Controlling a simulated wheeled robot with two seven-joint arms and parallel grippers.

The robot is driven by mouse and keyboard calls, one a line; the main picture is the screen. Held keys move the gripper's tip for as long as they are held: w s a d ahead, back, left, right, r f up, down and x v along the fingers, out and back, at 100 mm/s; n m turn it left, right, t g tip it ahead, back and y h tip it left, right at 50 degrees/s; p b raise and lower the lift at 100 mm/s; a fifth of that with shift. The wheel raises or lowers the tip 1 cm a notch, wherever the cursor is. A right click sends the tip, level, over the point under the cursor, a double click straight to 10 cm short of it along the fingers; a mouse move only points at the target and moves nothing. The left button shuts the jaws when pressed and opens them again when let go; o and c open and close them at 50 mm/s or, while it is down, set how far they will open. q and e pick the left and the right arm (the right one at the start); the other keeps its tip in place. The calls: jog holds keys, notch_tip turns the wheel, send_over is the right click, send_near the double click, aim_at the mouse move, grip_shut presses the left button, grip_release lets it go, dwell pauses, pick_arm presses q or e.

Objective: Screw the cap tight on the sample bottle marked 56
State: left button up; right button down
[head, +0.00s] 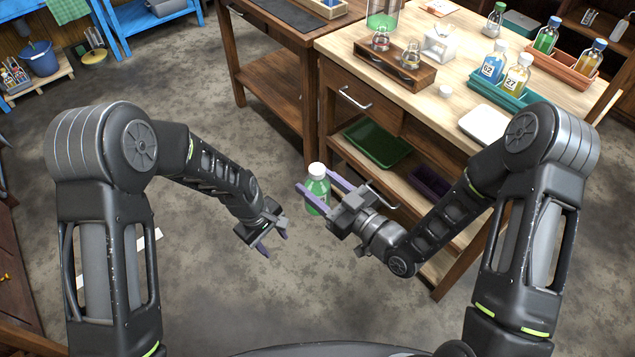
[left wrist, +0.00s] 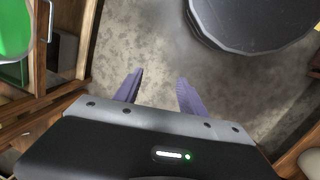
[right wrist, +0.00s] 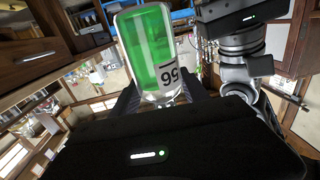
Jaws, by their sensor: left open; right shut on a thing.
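The sample bottle (head: 317,201) holds green liquid and has a white cap (head: 317,169) on top in the head view. My right gripper (head: 315,182) is shut on it and holds it upright in the air, in front of the bench. In the right wrist view the bottle (right wrist: 148,45) appears inverted, with label 56 (right wrist: 170,77); its cap end is mostly hidden. How tight the cap sits I cannot tell. My left gripper (head: 271,247) is open and empty, lower and to the left of the bottle. Its fingers also show apart in the left wrist view (left wrist: 158,82).
Floor around my left gripper is clear.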

pick_arm(q)
jog(key=w+d+r+n, duration=0.2)
jog(key=w+r, duration=0.3)
jog(key=r, duration=0.3)
notch_tip(320, 180, up, 23)
jog(key=n+y, duration=0.2)
jog(key=n, duration=0.7)
send_over(317, 169)
jog(key=shift+w+a, duration=0.2)
jog(key=shift+w, duration=0.2)
jog(key=shift+s+d+r+n, duration=0.2)
jog(key=shift+s+r+n, duration=0.1)
jog(key=shift+s+n, duration=0.1)
jog(key=shift+f, duration=0.1)
jog(key=shift+f, duration=3.95)
jog(key=shift+c, duration=0.3)
